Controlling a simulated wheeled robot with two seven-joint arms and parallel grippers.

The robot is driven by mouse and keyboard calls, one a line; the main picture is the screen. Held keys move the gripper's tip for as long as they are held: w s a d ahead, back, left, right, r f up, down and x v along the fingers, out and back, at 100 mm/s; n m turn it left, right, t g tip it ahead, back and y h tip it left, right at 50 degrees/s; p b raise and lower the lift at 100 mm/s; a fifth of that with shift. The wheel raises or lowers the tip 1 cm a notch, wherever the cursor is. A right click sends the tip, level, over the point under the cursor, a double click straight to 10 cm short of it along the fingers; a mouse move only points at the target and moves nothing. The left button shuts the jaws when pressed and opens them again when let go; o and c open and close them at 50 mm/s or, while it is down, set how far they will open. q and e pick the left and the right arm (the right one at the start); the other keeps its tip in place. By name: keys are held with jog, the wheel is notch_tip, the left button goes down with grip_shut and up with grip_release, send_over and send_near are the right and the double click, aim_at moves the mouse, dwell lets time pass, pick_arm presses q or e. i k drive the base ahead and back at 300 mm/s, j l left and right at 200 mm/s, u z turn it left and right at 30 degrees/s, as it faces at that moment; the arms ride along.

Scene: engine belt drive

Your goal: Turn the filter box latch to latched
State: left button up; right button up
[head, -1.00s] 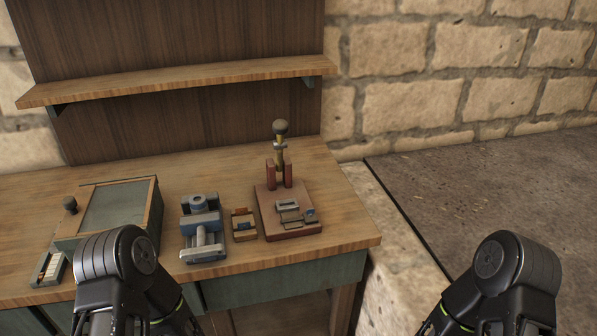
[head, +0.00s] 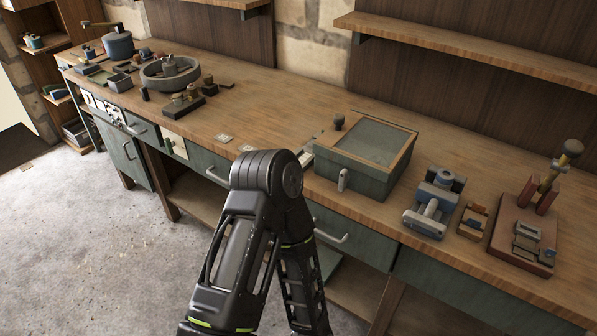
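A green box with a wooden-framed lid (head: 369,138), likely the filter box, stands on the workbench right of centre in the head view. A dark round knob (head: 338,121) is at its back left corner. A small light grey lever (head: 343,179), which looks like the latch, is on its front face near the left corner and stands roughly upright. My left arm is bent in the middle foreground, in front of the bench; its gripper is out of frame. My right arm and gripper are not in view.
A blue vise (head: 435,204) and a red-brown base with an upright lever (head: 523,236) stand right of the box. A round grey tub (head: 171,73) and small parts occupy the far left bench. Drawer handles (head: 331,237) stick out below. The bench middle is mostly clear.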

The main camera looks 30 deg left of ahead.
aim_at(345, 177)
jog(key=u, duration=0.85)
